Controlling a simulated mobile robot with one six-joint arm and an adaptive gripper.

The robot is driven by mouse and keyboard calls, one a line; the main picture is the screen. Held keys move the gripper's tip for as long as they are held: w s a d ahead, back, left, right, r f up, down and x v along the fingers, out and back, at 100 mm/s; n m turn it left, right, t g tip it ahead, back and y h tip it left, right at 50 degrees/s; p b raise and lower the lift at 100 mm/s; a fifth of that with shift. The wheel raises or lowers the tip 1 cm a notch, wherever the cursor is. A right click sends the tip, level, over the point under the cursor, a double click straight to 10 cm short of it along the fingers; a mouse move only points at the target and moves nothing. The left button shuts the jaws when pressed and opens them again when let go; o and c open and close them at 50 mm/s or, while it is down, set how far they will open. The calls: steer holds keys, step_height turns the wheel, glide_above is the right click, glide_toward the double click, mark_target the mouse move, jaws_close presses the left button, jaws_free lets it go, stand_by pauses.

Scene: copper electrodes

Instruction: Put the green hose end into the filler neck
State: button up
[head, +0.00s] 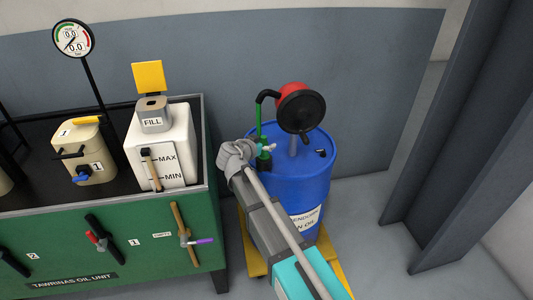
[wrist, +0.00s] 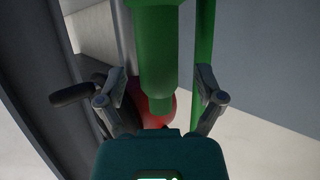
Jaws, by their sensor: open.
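The green hose end (head: 264,162) hangs at the near side of a blue drum in the head view. In the wrist view the green hose end (wrist: 157,50) is a thick cylinder with a narrower tip, lying between the two fingers. My gripper (wrist: 160,90) is open, one finger on each side of it, with gaps showing. In the head view my wrist is just left of the hose end, and the fingers cannot be made out clearly. The filler neck (head: 153,121), marked FILL, tops the white tank (head: 172,142); its yellow lid (head: 149,77) stands raised.
The blue drum (head: 309,187) carries a red hand pump (head: 291,95) with a black disc. The green oil unit (head: 120,245) stands left, with a gauge (head: 73,40), a beige container (head: 88,160) and valve handles. A grey column (head: 462,140) stands right.

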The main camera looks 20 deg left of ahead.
stand_by(0.5)
jaws_close()
